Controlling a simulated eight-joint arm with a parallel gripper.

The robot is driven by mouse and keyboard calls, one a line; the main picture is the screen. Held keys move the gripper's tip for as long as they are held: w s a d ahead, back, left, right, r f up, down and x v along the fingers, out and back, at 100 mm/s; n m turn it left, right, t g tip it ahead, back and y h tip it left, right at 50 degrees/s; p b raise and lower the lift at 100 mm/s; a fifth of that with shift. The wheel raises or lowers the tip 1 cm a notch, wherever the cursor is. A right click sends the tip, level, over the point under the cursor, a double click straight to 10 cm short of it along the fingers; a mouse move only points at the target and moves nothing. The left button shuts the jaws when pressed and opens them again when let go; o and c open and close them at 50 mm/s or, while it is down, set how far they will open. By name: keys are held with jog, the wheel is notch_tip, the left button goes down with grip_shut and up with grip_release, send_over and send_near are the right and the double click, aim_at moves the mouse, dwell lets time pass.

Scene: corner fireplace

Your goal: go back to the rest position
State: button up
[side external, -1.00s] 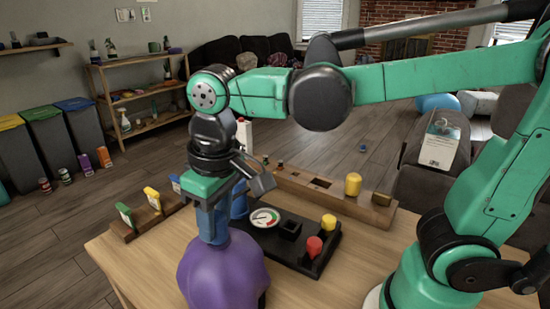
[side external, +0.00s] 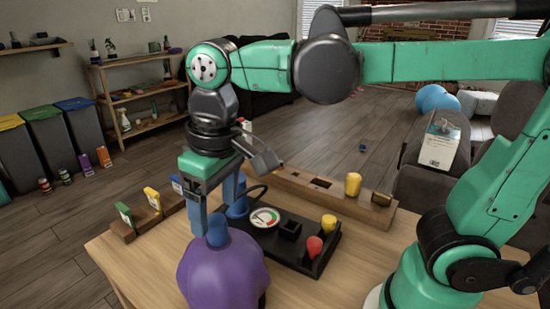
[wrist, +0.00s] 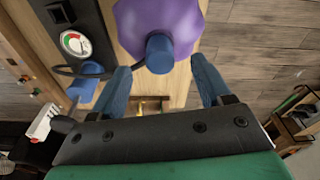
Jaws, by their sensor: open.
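The purple object (wrist: 180,18) sits on the wooden table. Nothing is held. I cannot tell exactly how far the fingertips are above the neck.
A black tray (side external: 275,253) with a gauge (side external: 265,217), a red piece (side external: 314,246) and a yellow piece (side external: 328,224) lies to the right. A blue nozzle (wrist: 84,91) with a black hose stands close beside my gripper. A wooden rack (side external: 290,183) runs behind.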

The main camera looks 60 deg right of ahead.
notch_tip(320, 180, up, 2)
jog(key=shift+s+r, duration=0.1)
jog(key=shift+d+r, duration=0.15)
jog(key=d+f+m+t, duration=0.2)
jog(key=d+f+t, duration=0.3)
jog(key=d, duration=0.5)
notch_tip(320, 180, down, 2)
jog(key=shift+f+t, duration=0.2)
jog(key=shift+t, duration=0.2)
